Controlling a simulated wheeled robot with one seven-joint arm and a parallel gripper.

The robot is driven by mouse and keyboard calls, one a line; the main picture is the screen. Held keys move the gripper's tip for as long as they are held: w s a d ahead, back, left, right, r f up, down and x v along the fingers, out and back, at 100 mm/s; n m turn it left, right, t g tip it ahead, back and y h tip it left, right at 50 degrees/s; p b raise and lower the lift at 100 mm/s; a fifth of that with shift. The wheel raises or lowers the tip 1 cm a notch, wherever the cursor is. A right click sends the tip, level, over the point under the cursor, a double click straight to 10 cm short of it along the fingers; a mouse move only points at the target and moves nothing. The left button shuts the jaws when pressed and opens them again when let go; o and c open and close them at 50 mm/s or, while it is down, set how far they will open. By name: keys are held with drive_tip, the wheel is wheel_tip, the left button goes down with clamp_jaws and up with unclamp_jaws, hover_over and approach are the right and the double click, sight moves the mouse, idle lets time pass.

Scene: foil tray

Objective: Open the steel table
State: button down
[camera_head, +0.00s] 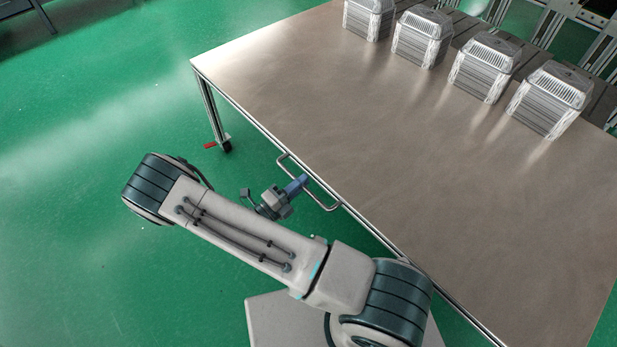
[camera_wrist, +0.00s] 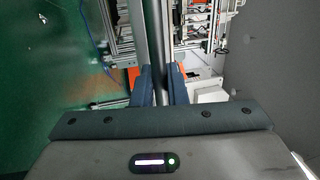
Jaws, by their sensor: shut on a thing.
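The steel table (camera_head: 420,190) has a wide, bare brushed top and fills the right side of the head view. A thin U-shaped metal handle (camera_head: 319,203) sticks out from its near left edge. My gripper (camera_head: 300,184) is at the middle of this handle, with its blue-grey fingers shut on the bar. No open drawer shows in the head view. The space under the tabletop is mostly hidden.
Several stacks of foil trays (camera_head: 484,66) stand in a row along the table's far side. A table leg with a caster and red tab (camera_head: 212,145) stands at the left corner. The green floor (camera_head: 90,110) to the left is clear. Metal frames (camera_head: 590,12) stand behind.

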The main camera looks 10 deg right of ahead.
drive_tip(key=shift+s+a+r, duration=0.1)
drive_tip(key=shift+s+a, duration=0.15)
drive_tip(key=shift+a, duration=0.45)
drive_tip(key=c, duration=1.6)
unclamp_jaws()
drive_tip(key=shift+w+d, duration=0.1)
drive_tip(key=shift+d, duration=0.15)
drive_tip(key=shift+o, duration=0.2)
drive_tip(key=shift+a, duration=0.1)
drive_tip(key=v, duration=1.3)
drive_tip(key=shift+a+p, duration=0.25)
drive_tip(key=shift+p, duration=0.15)
drive_tip(key=shift+o, duration=0.2)
